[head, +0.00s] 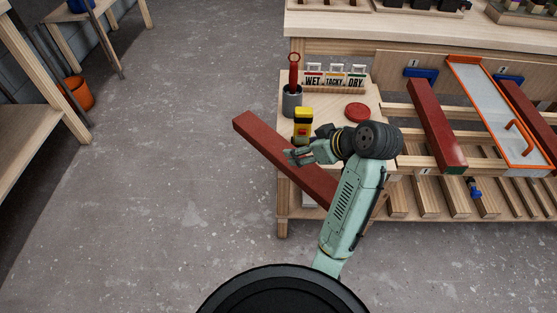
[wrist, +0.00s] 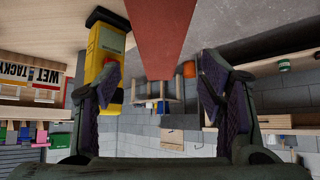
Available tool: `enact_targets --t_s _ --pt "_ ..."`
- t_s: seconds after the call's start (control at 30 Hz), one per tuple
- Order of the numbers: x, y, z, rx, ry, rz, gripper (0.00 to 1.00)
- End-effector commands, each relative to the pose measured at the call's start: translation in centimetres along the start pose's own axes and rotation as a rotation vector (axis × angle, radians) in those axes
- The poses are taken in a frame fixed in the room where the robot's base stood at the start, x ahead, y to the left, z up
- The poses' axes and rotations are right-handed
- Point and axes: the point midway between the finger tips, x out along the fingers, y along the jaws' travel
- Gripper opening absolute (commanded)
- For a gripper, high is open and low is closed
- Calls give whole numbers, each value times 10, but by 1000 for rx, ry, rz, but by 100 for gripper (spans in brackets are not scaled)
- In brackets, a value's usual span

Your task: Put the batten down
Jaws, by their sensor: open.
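A dark red batten (head: 262,140) slants across the left corner of the small side table (head: 335,98). Its far left end juts out over the floor. My gripper (head: 292,156) is above the batten's middle, with its jaws open. In the wrist view my gripper (wrist: 160,68) has its two fingers spread apart, with the batten (wrist: 160,28) between them and a gap on each side. The part of the batten under my arm is hidden. I cannot tell exactly what holds the batten up.
A yellow meter (head: 303,122) stands close beside my gripper. Behind it are a grey cup (head: 292,101), WET, TACKY and DRY cards (head: 336,80) and a red disc (head: 357,112). Right, a slatted rack holds a red batten (head: 436,125) and an orange-framed panel (head: 497,110). Left floor is clear.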

Motion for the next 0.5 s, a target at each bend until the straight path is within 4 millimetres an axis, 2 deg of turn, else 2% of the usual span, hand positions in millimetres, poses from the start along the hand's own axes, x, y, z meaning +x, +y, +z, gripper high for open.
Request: enact_targets --t_s 0.3,0.5 --pt "41 -1 5 -2 0 -3 63" --pt "56 0 3 0 0 -1 63"
